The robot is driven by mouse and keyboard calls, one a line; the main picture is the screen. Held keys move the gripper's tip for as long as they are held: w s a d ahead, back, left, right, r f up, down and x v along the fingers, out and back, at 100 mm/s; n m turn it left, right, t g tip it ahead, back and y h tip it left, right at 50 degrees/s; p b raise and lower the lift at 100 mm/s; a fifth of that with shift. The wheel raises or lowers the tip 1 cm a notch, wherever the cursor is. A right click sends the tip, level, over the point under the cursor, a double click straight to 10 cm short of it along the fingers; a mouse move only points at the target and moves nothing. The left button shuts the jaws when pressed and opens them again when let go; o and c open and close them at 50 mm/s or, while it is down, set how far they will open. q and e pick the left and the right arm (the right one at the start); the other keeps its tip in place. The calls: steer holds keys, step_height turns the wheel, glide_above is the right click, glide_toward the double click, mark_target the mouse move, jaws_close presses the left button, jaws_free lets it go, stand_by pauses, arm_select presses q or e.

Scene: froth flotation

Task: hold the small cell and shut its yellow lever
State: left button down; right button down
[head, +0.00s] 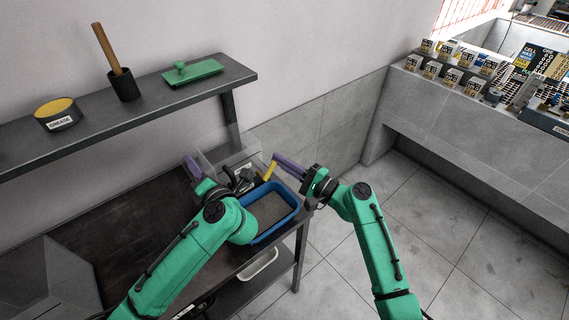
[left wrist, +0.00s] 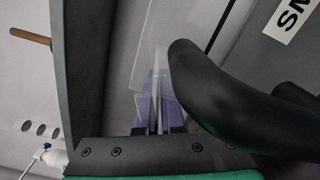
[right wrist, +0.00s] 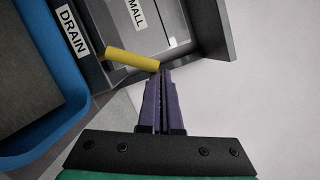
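The small cell (head: 222,153) is a clear-walled box at the bench's back right corner, with a "SMALL" label on its front (right wrist: 134,12). My left gripper (head: 190,163) is at its left side; in the left wrist view its purple fingers (left wrist: 157,100) look closed on a thin clear wall. The yellow lever (head: 270,170) sticks out from the cell's front and also shows in the right wrist view (right wrist: 132,59). My right gripper (head: 277,158) has its fingers together, tips at the lever's end, touching or nearly so; nothing shows between them.
A blue tub (head: 292,212) of grey contents sits below the lever, by a "DRAIN" label (right wrist: 71,30). A black curved part (left wrist: 215,90) is close to my left fingers. A shelf (head: 150,105) holds a grease tin, a brush pot and a green float. Floor at right is clear.

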steer(key=shift+s+a+r+n+g, duration=0.3)
steer(key=shift+s+a+r+n, duration=0.4)
steer(key=shift+a+r+n, duration=0.25)
steer(key=shift+d, duration=0.1)
steer(key=s+d, duration=0.1)
steer(key=d, duration=0.7)
steer(key=shift+s+r, duration=0.2)
steer(key=shift+r, duration=0.05)
